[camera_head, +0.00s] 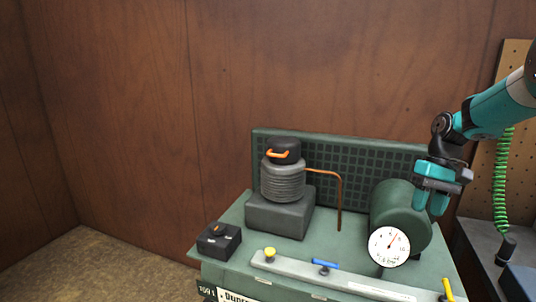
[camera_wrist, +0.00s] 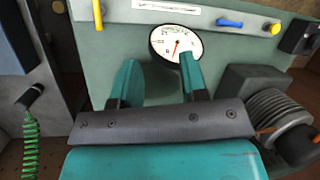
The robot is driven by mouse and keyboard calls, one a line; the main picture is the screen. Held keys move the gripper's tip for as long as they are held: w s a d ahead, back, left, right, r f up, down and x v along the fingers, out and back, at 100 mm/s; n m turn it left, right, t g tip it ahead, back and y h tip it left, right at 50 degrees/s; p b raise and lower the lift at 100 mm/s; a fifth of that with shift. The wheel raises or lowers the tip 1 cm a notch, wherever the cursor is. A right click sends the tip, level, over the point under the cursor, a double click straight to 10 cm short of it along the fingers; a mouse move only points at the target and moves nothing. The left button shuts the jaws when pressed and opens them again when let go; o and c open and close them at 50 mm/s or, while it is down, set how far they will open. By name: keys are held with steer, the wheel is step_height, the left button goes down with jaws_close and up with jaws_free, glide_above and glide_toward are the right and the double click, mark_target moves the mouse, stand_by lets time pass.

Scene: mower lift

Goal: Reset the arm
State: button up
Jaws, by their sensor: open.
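My gripper (camera_head: 432,201) is teal with dark joints and is open and empty. In the head view it hangs at the right, in front of or above the green cylindrical tank (camera_head: 394,203). In the wrist view its two teal fingers (camera_wrist: 157,80) are spread apart, with the round white gauge (camera_wrist: 176,44) beyond them. The gauge also shows in the head view (camera_head: 389,246), on the front end of the tank. My fingers cover part of the tank, and I cannot tell their exact distance from it.
On the green bench (camera_head: 345,237) stand a ribbed grey cylinder (camera_head: 283,181) with a black, orange-handled cap, a copper pipe (camera_head: 340,200), and a black switch box (camera_head: 218,239). A grey front rail (camera_head: 325,277) carries yellow and blue controls. A green coiled hose (camera_head: 501,180) hangs right. Space above the left bench is clear.

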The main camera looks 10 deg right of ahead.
steer(key=s+a+r+n, duration=0.2)
steer(key=a, duration=0.5)
steer(key=s+a+r+n, duration=0.1)
steer(key=a+r, duration=0.1)
steer(key=a, duration=0.5)
steer(key=s+a+r+n+t, duration=0.1)
steer(key=s+a+n, duration=0.5)
steer(key=s+a, duration=1.2)
steer(key=shift+s+r+n+t+y, duration=0.35)
steer(key=shift+s+t, duration=0.25)
steer(key=shift+s, duration=0.25)
